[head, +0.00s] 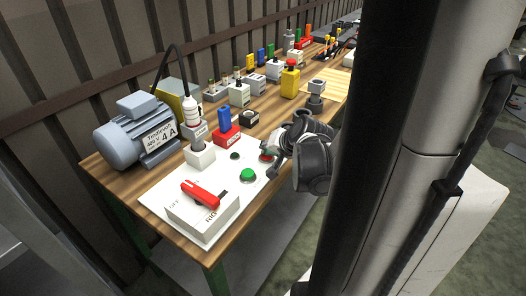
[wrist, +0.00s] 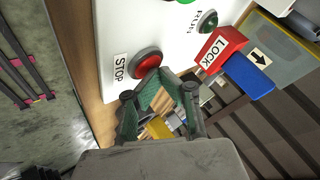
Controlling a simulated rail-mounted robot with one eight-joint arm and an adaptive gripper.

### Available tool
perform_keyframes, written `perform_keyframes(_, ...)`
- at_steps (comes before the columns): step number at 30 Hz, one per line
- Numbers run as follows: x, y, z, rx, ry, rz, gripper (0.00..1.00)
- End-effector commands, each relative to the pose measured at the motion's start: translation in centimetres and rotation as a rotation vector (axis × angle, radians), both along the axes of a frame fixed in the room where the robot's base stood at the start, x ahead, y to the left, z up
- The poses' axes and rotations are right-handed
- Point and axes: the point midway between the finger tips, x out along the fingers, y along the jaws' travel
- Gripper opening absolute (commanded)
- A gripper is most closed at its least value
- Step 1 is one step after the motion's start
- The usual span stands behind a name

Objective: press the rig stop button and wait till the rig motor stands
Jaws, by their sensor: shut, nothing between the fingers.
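The red stop button (head: 266,156) sits on the white control panel (head: 213,226) at its right end, partly behind my gripper. In the wrist view the stop button (wrist: 147,63) is a red dome in a dark ring, beside a STOP label (wrist: 120,67). My gripper (head: 274,164) is shut and empty, its tip right at the button; the wrist view also shows my gripper (wrist: 159,94). I cannot tell whether it touches or presses the button. A grey-blue motor (head: 130,142) with a 4 A label lies at the table's left end; I cannot tell whether anything turns.
A green button (head: 248,175), a dark green lamp (head: 235,155) and a red rotary handle (head: 201,192) are on the panel. A red LOCK block (head: 227,136) with a blue top stands behind. Several coloured items line the table beyond.

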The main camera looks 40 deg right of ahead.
Motion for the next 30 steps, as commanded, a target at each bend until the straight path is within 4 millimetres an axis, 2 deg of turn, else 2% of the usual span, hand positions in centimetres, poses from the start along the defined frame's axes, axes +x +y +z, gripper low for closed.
perform_keyframes(8, 0.0, 0.0, 0.2, 0.001, 0.001, 0.001, 0.0)
perform_keyframes(22, 0.0, 0.0, 2.5, 0.0, 0.0, 0.0, 0.0)
perform_keyframes(30, 0.0, 0.0, 2.6, 0.0, 0.0, 0.0, 0.0)
